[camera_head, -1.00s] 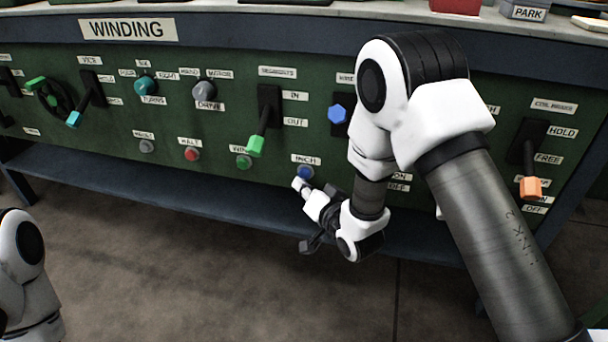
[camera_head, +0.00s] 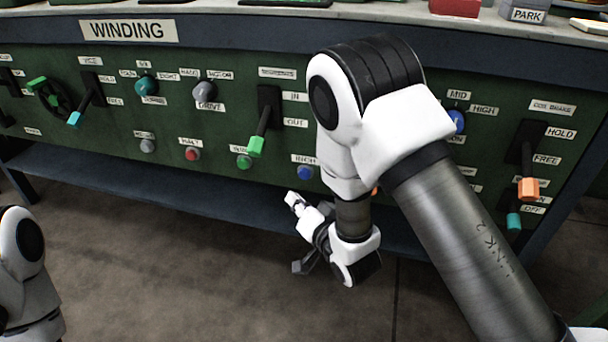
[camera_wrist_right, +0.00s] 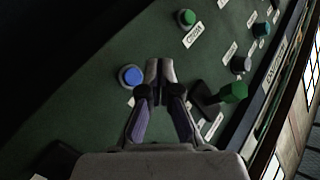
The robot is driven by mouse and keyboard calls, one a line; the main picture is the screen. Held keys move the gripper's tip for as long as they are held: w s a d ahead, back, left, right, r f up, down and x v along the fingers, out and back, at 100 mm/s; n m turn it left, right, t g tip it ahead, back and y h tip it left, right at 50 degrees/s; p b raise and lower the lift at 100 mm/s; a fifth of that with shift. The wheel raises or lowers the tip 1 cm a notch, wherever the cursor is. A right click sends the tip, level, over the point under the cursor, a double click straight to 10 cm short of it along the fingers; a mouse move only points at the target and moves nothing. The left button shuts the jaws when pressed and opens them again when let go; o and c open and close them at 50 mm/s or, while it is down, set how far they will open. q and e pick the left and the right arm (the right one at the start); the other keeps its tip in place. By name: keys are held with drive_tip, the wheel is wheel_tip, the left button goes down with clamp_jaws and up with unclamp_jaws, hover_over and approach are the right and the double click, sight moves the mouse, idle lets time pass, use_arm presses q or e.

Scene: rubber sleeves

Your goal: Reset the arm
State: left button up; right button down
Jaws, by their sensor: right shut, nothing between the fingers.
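My right arm (camera_head: 470,235) reaches in from the lower right across the green control panel (camera_head: 215,130). Its wrist hangs low, in front of the shelf under the panel. My right gripper (camera_wrist_right: 160,70) shows clearly in the right wrist view, with its two fingertips together and nothing between them. There, a blue button (camera_wrist_right: 130,75) is just left of the fingertips and a green lever handle (camera_wrist_right: 233,92) is to the right. I cannot tell whether the fingers touch the panel. Part of my left arm (camera_head: 22,270) shows at the lower left; its gripper is out of frame.
The panel carries a green-handled lever (camera_head: 255,146), an orange-handled lever (camera_head: 528,189), a blue knob (camera_head: 457,122), a red button (camera_head: 192,154) and a blue INCH button (camera_head: 305,172). A blue shelf (camera_head: 130,175) runs below. The floor (camera_head: 170,270) in front is clear.

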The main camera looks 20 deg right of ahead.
drive_tip(key=s+d+f+m+g+h+p, duration=0.1)
drive_tip(key=s+d+f+g+h+p, duration=0.35)
drive_tip(key=s+f, duration=1.05)
drive_tip(key=s+d+f+n+g+y+p, duration=0.1)
drive_tip(key=s+d+f+n+g, duration=0.15)
drive_tip(key=s+g, duration=0.45)
drive_tip(key=s+d+f+n+g+p, duration=0.15)
drive_tip(key=s+f+g, duration=0.25)
drive_tip(key=s, duration=0.6)
wheel_tip(320, 180, up, 38)
drive_tip(key=s+n+p, duration=0.1)
drive_tip(key=p, duration=3.6)
drive_tip(key=shift+a+f+n, duration=0.2)
drive_tip(key=shift+n, duration=0.2)
drive_tip(key=shift+g, duration=0.25)
